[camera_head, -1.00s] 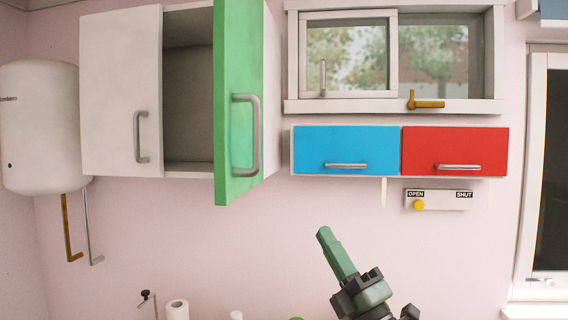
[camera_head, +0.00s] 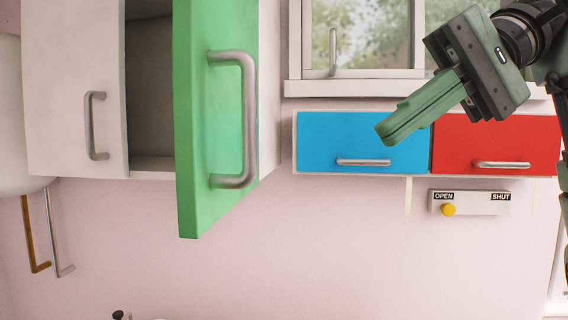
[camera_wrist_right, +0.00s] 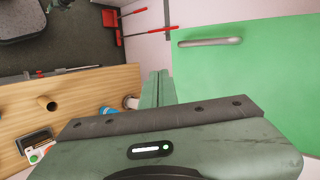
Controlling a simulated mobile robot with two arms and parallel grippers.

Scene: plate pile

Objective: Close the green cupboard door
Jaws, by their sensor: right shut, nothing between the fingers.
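The green cupboard door (camera_head: 208,120) stands open at the left of the head view, swung out towards me, with a grey bar handle (camera_head: 248,120) on its face. The grey interior of the cupboard (camera_head: 150,90) shows to the left of the door. My right gripper (camera_head: 384,132) is shut and empty, in front of the blue and red drawers and apart from the door, to its right. In the right wrist view the green door (camera_wrist_right: 255,85) fills the right side, with its handle (camera_wrist_right: 210,42) near the top. My left gripper is not in view.
A white cupboard door (camera_head: 75,90) is left of the opening. A blue drawer (camera_head: 340,140) and a red drawer (camera_head: 500,150) hang under the window (camera_head: 365,35). An OPEN/SHUT panel (camera_head: 470,203) is below them. In the wrist view a wooden surface (camera_wrist_right: 60,105) holds several small objects.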

